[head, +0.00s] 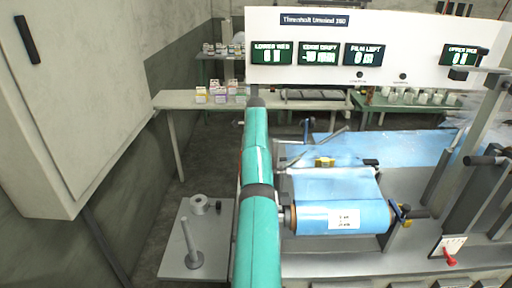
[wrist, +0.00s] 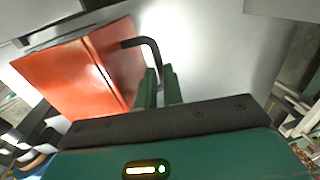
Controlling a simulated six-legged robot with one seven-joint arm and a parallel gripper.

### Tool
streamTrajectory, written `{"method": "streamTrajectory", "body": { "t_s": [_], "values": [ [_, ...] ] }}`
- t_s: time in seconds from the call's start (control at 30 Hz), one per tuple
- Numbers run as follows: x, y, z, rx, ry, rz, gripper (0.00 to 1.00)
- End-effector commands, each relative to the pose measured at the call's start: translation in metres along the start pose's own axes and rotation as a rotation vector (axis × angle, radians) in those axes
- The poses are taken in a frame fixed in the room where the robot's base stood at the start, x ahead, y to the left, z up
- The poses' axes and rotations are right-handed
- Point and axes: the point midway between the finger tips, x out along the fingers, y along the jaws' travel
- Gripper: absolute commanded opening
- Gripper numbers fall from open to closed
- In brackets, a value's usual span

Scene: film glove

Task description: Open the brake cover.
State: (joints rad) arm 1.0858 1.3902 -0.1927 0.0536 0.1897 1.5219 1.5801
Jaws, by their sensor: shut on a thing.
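The brake cover (wrist: 70,82) is an orange-red panel at the left of the wrist view, with a bright vertical edge or seam. A black bent handle (wrist: 146,42) sticks out from its right part. My gripper (wrist: 159,84) has its two green fingers shut on the lower end of this handle. The fingers partly hide the handle's end. In the head view my teal arm reaches up the middle, and neither the gripper nor the cover can be made out there.
A film roll (head: 342,217) with blue film lies right of my arm on the machine. The white display panel (head: 420,45) spans the top right. A grey cabinet (head: 65,110) stands at left. A small stand with a post (head: 192,245) is on the left floor.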

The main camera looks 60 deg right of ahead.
Motion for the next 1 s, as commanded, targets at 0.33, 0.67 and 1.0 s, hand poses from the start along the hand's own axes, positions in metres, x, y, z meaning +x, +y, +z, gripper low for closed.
{"method": "streamTrajectory", "body": {
  "t_s": [0.33, 0.67, 1.0],
  "values": [
    [-0.013, -0.006, -0.001, -0.002, 0.002, -0.033, 0.0],
    [-0.009, -0.006, 0.0, -0.001, 0.0, -0.023, 0.31],
    [-0.029, -0.007, 0.001, -0.007, -0.001, -0.026, 0.31]
  ]
}}
